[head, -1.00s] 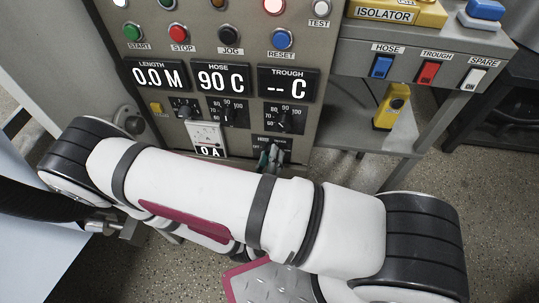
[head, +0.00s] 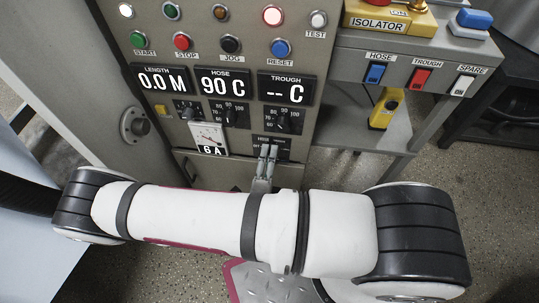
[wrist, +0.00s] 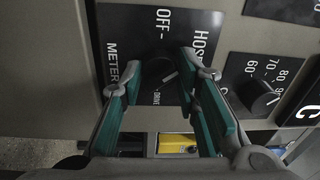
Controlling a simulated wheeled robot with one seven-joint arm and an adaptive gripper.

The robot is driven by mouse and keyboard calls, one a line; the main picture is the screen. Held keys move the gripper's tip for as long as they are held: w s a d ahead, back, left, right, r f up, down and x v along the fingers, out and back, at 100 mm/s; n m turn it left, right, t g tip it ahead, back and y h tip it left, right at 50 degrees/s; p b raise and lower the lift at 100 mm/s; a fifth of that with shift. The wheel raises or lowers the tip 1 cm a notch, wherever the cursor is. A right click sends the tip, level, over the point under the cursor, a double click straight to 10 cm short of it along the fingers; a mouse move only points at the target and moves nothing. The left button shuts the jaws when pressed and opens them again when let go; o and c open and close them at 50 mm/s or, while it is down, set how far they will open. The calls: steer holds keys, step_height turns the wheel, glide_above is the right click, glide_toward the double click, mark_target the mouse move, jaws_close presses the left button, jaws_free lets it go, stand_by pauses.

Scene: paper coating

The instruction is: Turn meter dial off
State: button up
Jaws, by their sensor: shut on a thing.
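The meter dial (wrist: 157,76) is a dark round knob with a light mark on a black plate lettered OFF, HOSE, METER and DRIVE in the wrist view. Its mark appears to point towards the HOSE side, though the knob is dark and partly hidden. My gripper (wrist: 162,70) has its two teal-padded fingers on either side of the knob and is shut on it. In the head view my gripper (head: 268,153) reaches the dial's plate (head: 286,143) at the bottom of the panel, and the fingers hide the knob.
Above are two temperature knobs (head: 283,119) and displays reading 0.0 M, 90 C and -- C. Rocker switches (head: 421,78) and a yellow device (head: 386,108) on a shelf are to the right.

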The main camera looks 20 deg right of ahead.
mark_target(271, 125)
steer(key=n, duration=1)
steer(key=shift+s+f+n+y+p, duration=0.1)
steer(key=shift+f+n+y+p, duration=0.05)
steer(key=shift+n+y+p, duration=0.25)
stand_by(0.3)
steer(key=o, duration=1.1)
steer(key=shift+o, duration=0.3)
step_height(271, 125, up, 10)
steer(key=shift+r, duration=0.1)
